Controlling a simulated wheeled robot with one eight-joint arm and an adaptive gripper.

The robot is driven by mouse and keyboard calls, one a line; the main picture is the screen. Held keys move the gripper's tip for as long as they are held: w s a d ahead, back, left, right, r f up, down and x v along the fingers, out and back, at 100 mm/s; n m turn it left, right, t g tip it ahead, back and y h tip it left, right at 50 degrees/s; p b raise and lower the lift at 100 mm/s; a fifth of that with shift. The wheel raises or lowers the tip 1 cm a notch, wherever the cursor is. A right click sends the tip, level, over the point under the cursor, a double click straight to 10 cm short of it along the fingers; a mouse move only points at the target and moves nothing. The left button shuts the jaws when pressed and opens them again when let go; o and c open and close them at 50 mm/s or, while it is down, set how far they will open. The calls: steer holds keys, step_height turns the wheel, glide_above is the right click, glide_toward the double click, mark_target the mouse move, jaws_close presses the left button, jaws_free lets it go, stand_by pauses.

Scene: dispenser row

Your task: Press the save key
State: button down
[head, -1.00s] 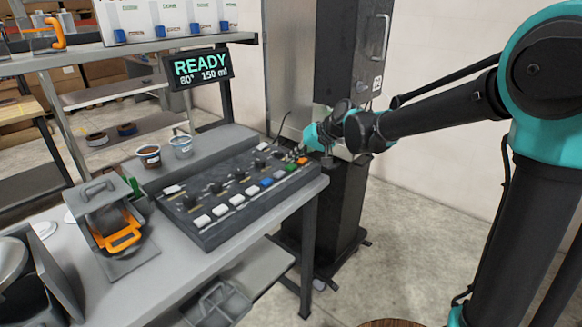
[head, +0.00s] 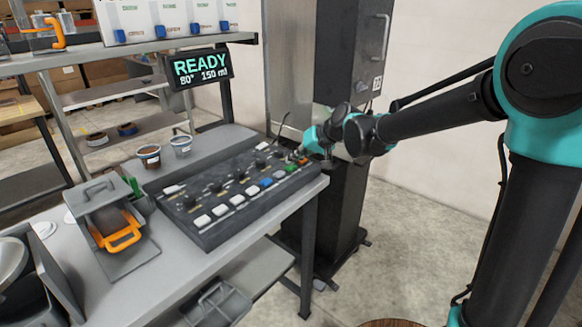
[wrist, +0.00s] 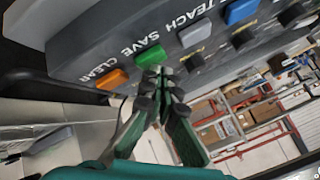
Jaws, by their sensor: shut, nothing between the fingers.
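The save key is the green key (wrist: 150,58) beside the printed word SAVE in the wrist view. In the head view the green key (head: 292,169) is near the right end of the dark control panel (head: 212,238). My gripper (wrist: 158,74) is shut and empty. Its fingertips are right at the green key's near edge in the wrist view; I cannot tell whether they touch it. In the head view my gripper (head: 304,151) is over the panel's right end, and its tips are small and partly hidden.
The orange CLEAR key (wrist: 112,79) and white TEACH key (wrist: 195,32) flank the green one. A blue key (wrist: 240,11) lies beyond. Black knobs stand along the panel. A screen (head: 201,69) reads READY, 80°, 150 ml. Two cups (head: 149,156) stand behind the panel.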

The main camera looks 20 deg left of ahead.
mark_target(293, 167)
steer(key=shift+f, duration=0.4)
stand_by(0.3)
steer(key=shift+r, duration=0.9)
steer(key=shift+r, duration=2.5)
